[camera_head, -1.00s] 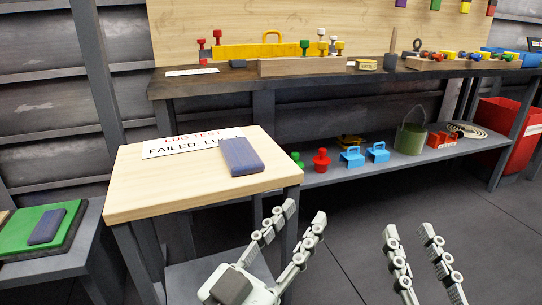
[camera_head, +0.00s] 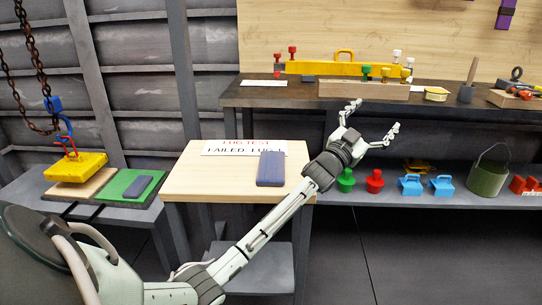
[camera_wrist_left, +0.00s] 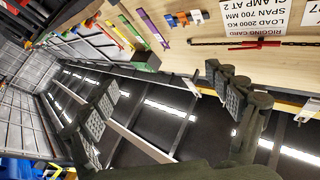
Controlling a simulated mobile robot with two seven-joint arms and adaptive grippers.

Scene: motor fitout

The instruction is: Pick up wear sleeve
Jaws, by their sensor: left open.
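I cannot tell for sure which piece is the wear sleeve. A dark blue flat block (camera_head: 271,168) lies on the light wooden table beside a white sign reading "LUG TEST". A similar dark blue block (camera_head: 138,187) lies on a green mat at the left. My left gripper (camera_head: 376,117) is open and empty, its fingers spread in front of the rear workbench, beyond and to the right of the wooden table. Its open fingers (camera_wrist_left: 163,82) also show in the left wrist view, with nothing between them. My right gripper is not in view.
The rear workbench (camera_head: 285,97) carries a yellow beam (camera_head: 330,68), coloured knobs and a wooden block. Its lower shelf holds red and green weights, blue shackles (camera_head: 411,184) and a green bucket (camera_head: 488,175). A yellow block (camera_head: 76,167) hangs from chains at left. The right floor is clear.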

